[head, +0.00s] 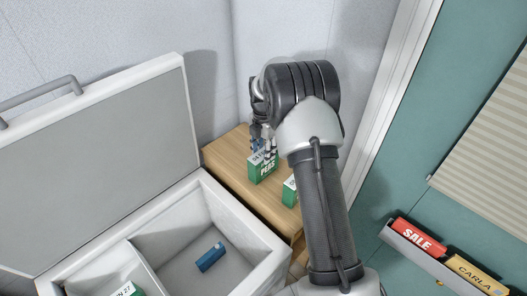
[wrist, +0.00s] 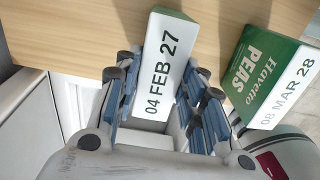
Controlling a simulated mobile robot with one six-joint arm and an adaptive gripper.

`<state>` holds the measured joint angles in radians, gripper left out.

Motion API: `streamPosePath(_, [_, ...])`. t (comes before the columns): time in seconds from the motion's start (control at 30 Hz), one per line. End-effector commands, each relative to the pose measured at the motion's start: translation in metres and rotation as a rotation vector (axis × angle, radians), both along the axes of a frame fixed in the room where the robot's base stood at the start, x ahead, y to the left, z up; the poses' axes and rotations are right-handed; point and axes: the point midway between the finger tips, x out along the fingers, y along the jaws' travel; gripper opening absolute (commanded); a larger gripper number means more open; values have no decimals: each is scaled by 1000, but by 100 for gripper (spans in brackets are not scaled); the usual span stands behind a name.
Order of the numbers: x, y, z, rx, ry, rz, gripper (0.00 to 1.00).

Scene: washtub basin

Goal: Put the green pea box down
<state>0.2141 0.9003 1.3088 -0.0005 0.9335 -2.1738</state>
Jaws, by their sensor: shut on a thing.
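A green pea box (head: 263,170) with a white top face is at the wooden surface beside the open white chest. In the wrist view its white face (wrist: 166,68) reads "04 FEB 27". My gripper (head: 263,147) is shut on it from above, with blue-padded fingers on both sides in the wrist view (wrist: 160,100). I cannot tell whether the box's base touches the wood. A second green pea box (wrist: 265,72), marked "08 MAR 28", stands to the right and apart from the held one. It is partly hidden by my arm in the head view (head: 289,192).
The wooden surface (head: 226,153) meets the wall behind. The white chest (head: 165,232) has its lid (head: 100,155) raised; a blue item (head: 210,257) lies inside, and another green box (head: 127,291) is in its left compartment. A rack with signs (head: 420,258) hangs on the teal door.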

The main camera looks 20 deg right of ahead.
Motion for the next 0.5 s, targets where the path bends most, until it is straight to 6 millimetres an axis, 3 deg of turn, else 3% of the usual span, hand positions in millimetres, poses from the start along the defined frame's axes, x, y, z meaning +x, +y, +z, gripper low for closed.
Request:
streamPosePath(0.27, [1,0,-2,-1,-1,0,0])
streamPosePath(0.3, [0,0,-2,0,0,0,39])
streamPosePath(0.5, [0,0,-2,0,0,0,52])
